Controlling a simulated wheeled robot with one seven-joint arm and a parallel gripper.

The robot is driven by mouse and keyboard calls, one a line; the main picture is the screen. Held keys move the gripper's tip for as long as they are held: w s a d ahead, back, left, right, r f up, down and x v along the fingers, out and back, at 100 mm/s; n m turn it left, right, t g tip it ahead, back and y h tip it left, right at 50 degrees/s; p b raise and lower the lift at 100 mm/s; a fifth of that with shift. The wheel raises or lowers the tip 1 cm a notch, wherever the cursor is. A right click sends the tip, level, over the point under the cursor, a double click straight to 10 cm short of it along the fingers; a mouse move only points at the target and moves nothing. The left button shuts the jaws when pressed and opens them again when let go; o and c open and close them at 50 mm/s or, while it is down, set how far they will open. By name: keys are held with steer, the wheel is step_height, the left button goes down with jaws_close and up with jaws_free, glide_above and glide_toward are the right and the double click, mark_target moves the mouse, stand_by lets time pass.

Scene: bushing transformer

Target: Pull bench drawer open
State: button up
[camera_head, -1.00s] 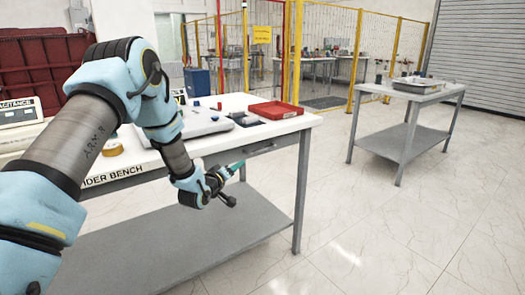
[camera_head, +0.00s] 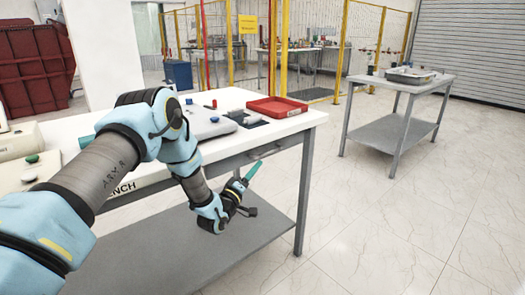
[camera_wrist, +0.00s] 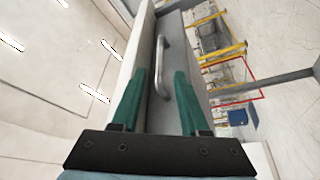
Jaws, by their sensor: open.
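The white bench (camera_head: 185,160) stands in front of me, with a grey drawer front (camera_head: 283,144) under its right part. The drawer looks closed. Its grey bar handle (camera_wrist: 161,65) shows in the wrist view, ahead and in line with the gap between the fingers. My gripper (camera_wrist: 160,76) is open and empty, with one teal finger on each side of that line. I cannot tell whether the fingertips reach around the handle. In the head view my gripper (camera_head: 254,172) is just in front of the drawer, below the bench top's edge.
A red tray (camera_head: 277,107) and a grey case (camera_head: 207,122) lie on the bench. A grey lower shelf (camera_head: 255,235) and a bench leg (camera_head: 302,195) are below and to the right of my gripper. A second table (camera_head: 400,90) stands farther right. The floor between is clear.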

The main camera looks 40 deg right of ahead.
mark_target(269, 153)
steer(key=p+x, duration=0.2)
steer(key=x, duration=0.8)
steer(key=shift+w+d+r, duration=0.1)
steer(key=shift+w+d, duration=0.05)
steer(key=shift+d, duration=0.1)
jaws_close()
stand_by(1.1)
